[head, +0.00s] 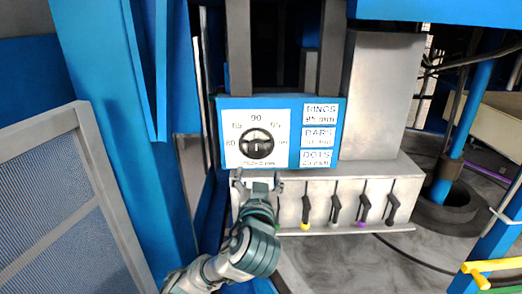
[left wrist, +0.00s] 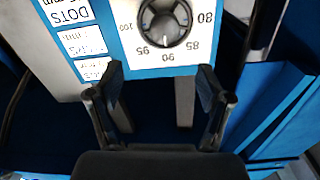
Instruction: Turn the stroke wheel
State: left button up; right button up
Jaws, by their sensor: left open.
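The stroke wheel (head: 256,143) is a small black handwheel with spokes on a white dial plate (head: 234,118) marked from 80 to 100. It also shows in the left wrist view (left wrist: 165,22), upside down at the top. My left gripper (head: 258,177) is just below the wheel in the head view, near the panel's lower edge. In the left wrist view my open left gripper (left wrist: 160,75) has its two dark fingers apart with nothing between them. The wheel lies beyond the fingertips, apart from them. My right gripper is not in view.
A blue panel (head: 295,145) carries the dial and the labels RINGS (head: 321,112), BARS and DOTS. Below it a grey ledge (head: 370,172) has several black levers, some with coloured tips. A mesh panel (head: 60,215) stands at left, a blue post (head: 465,110) at right.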

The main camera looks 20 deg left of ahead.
aim_at(258, 151)
pick_arm(q)
jog(key=x, duration=0.3)
jog(key=a+p+x, duration=0.1)
jog(key=x, duration=0.2)
jog(key=p+x, duration=0.1)
jog(key=x, duration=0.2)
jog(key=shift+s+a, duration=0.3)
jog(key=shift+a, duration=0.1)
jog(key=p+x, duration=0.1)
jog(key=x, duration=0.3)
jog(key=shift+d+p, duration=0.4)
jog(key=shift+w+d, duration=0.3)
jog(key=shift+w, duration=0.25)
jog(key=shift+d, duration=0.1)
jog(key=shift+a, duration=0.5)
jog(key=c, duration=1.2)
